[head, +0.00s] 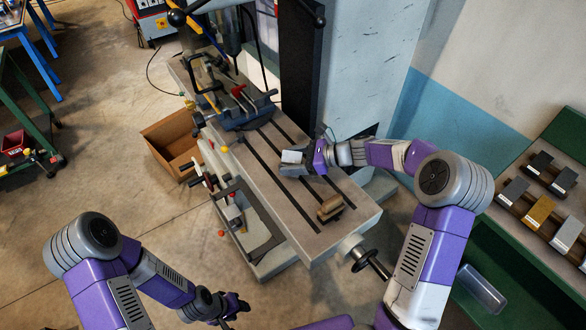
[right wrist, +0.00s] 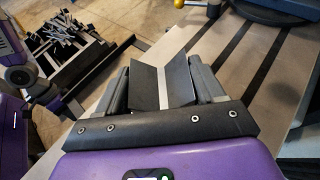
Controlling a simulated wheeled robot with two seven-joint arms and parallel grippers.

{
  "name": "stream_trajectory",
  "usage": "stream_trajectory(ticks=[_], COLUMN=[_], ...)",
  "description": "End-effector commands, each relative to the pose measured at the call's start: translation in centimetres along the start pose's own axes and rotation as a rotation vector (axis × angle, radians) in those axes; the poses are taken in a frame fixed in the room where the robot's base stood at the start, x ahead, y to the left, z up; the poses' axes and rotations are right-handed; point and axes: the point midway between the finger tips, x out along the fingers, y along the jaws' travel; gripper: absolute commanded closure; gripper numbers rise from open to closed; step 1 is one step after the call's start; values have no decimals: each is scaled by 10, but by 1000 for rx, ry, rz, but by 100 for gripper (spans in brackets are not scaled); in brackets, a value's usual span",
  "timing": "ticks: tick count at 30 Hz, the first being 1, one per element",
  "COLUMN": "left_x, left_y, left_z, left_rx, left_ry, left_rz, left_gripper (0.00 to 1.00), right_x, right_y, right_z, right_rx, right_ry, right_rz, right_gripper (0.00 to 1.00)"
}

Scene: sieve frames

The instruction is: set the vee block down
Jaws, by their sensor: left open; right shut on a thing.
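The vee block (head: 291,157) is at my right gripper over the grey slotted milling table (head: 348,190). In the right wrist view the vee block (right wrist: 178,84) shows two dark sloping faces with a pale strip between them, and a grey finger presses on each side. My right gripper (head: 303,158) is shut on it. I cannot tell whether the block's underside touches the table. My left gripper (head: 238,304) is open and empty at the bottom, in front of the machine and away from the table.
A blue vise (head: 248,118) with clamps stands at the table's far end. A green rack (head: 520,215) with several blocks is at right. Table space around the vee block is clear.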

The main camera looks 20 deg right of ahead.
Motion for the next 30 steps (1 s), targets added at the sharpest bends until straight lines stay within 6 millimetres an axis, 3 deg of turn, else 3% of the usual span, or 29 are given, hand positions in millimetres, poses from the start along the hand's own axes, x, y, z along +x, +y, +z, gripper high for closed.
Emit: stream_trajectory(ticks=[8, 20, 21, 26, 30], left_x=[8, 9, 9, 8, 8], left_y=[-3, -3, -3, -3, -3], left_z=[0, -1, -1, -1, -1], left_rx=[0, 0, 0, 0, 0], left_ry=[0, 0, 0, 1, 1], left_rz=[0, 0, 0, 0, 0], left_gripper=[57, 57, 57, 57, 57], right_x=[13, 14, 14, 14, 14], right_y=[0, 0, 0, 0, 0], right_z=[-28, -32, -34, -34, -34], right_rx=[0, -1, 2, 1, 1], right_ry=[-5, -4, 1, 1, 1], right_rz=[1, 0, 0, 0, 0], right_gripper=[100, 100, 29, 6, 6])
